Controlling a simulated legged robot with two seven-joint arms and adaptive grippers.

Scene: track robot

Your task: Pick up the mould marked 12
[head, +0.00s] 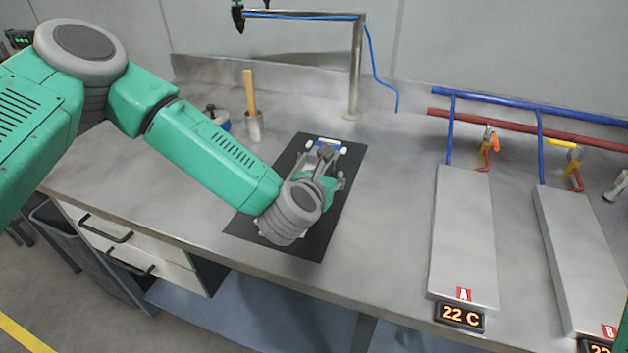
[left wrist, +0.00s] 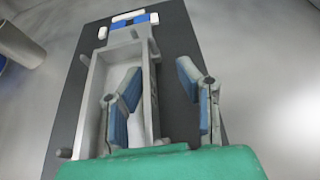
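A grey metal mould (left wrist: 92,105), a long open trough with side pegs, lies on a black mat (left wrist: 183,30). It has a blue and white part at its far end, and I cannot read a number on it. In the head view the mould (head: 325,146) is mostly hidden behind my left gripper (head: 328,165). In the left wrist view my left gripper (left wrist: 159,72) is open over the mould. One blue-padded finger is over the trough and the other is right of the mould's right wall. Whether they touch it is unclear. My right gripper is not in view.
A metal cup (head: 254,127) with a wooden handle stands behind the mat (head: 241,226). A metal post (head: 355,70) rises at the back. Plate A (head: 463,235) and another plate (head: 583,255) lie at the right below pipes. The bench between mat and plate A is clear.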

